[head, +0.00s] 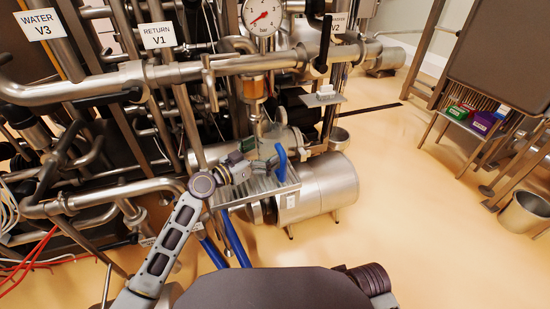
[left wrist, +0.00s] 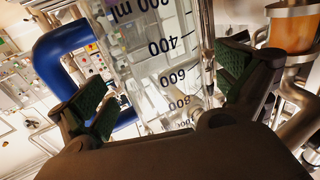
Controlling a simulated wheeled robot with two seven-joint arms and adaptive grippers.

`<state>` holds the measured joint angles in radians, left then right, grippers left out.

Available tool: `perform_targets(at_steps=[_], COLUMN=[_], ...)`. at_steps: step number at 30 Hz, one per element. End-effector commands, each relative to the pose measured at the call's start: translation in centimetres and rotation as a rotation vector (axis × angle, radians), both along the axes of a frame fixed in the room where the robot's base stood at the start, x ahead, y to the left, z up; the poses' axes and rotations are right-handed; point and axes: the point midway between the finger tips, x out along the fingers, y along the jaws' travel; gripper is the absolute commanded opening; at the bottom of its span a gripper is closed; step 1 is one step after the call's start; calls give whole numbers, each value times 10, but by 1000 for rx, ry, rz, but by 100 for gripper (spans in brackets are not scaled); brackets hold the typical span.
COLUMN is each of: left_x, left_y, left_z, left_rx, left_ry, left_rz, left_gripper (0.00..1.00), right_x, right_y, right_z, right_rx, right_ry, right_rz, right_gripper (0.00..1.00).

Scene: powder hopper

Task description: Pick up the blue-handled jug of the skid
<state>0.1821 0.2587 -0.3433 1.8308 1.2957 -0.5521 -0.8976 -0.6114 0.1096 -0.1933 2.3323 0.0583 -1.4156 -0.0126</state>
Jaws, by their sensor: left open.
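The clear jug (head: 268,160) with a blue handle (head: 281,163) stands on a small metal shelf (head: 262,191) in the head view. In the left wrist view the clear jug (left wrist: 158,45) shows dark volume marks and appears upside down, with its blue handle (left wrist: 48,62) at the left. My left gripper (head: 250,156) is open at the jug. Its green-padded fingers (left wrist: 168,82) spread to either side of the clear body in the left wrist view. I cannot tell whether they touch it. My right gripper is not in view.
Steel pipes (head: 150,73) and a gauge (head: 262,16) stand behind and above the shelf. A steel cylinder (head: 318,187) lies right beside it. A rack with coloured boxes (head: 481,122) and a metal bucket (head: 523,212) stand at the right. The floor between is clear.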

Motion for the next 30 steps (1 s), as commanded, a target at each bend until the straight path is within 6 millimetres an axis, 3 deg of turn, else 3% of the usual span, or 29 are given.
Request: perform_targets(at_steps=[9,24,30], left_x=[16,17,17], left_y=[-19,-20,-20], left_z=[0,-1,0], left_rx=[0,1,1], left_ry=[0,1,1], left_rz=[-1,0,0], left_gripper=[100,100,77], right_x=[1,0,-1], right_y=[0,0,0], right_z=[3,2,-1], right_rx=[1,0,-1], right_ry=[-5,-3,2], right_rz=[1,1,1], right_gripper=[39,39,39])
